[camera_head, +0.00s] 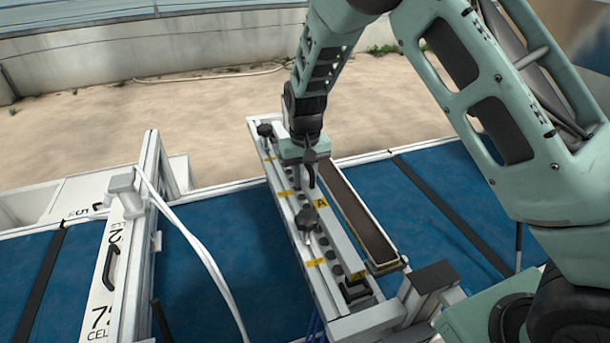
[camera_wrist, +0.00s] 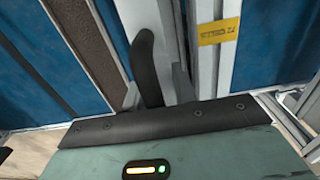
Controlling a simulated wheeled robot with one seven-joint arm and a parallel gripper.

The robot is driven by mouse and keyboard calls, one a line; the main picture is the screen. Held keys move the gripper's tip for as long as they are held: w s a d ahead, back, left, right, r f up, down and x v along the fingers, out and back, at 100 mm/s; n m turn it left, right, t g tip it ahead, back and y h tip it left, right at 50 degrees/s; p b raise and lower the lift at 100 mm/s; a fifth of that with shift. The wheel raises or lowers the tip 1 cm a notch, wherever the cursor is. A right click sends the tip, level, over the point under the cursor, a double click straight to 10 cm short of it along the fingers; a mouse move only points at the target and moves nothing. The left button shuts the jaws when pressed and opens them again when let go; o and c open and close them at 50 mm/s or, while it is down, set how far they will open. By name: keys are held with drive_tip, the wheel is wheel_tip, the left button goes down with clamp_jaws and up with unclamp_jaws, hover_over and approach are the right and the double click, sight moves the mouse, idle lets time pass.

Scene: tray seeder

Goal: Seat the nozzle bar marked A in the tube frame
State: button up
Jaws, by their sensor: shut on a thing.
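The nozzle bar marked A (camera_head: 343,236) is a long pale bar with a yellow A label, in the middle of the head view. It lies lengthwise along the tube frame (camera_head: 318,285), a pale rail with dark round holes and yellow labels. I cannot tell whether the bar rests in the frame or hangs just above it. My gripper (camera_head: 309,163) points down at the bar's far part and is shut on its dark curved handle. The wrist view shows the handle (camera_wrist: 148,62) between my grey fingers (camera_wrist: 155,92). The bar's underside is hidden.
Black knobs (camera_head: 307,219) stand on the frame's left side. A long tray of brown soil (camera_head: 355,215) lies close on the right. A white upright frame (camera_head: 150,200) and white hose (camera_head: 205,255) stand left. Blue belt (camera_head: 205,285) lies beneath. My arm covers the right side.

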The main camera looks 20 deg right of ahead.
drive_tip(key=shift+f+b, duration=0.35)
drive_tip(key=shift+f, duration=0.15)
drive_tip(key=o, duration=1.1)
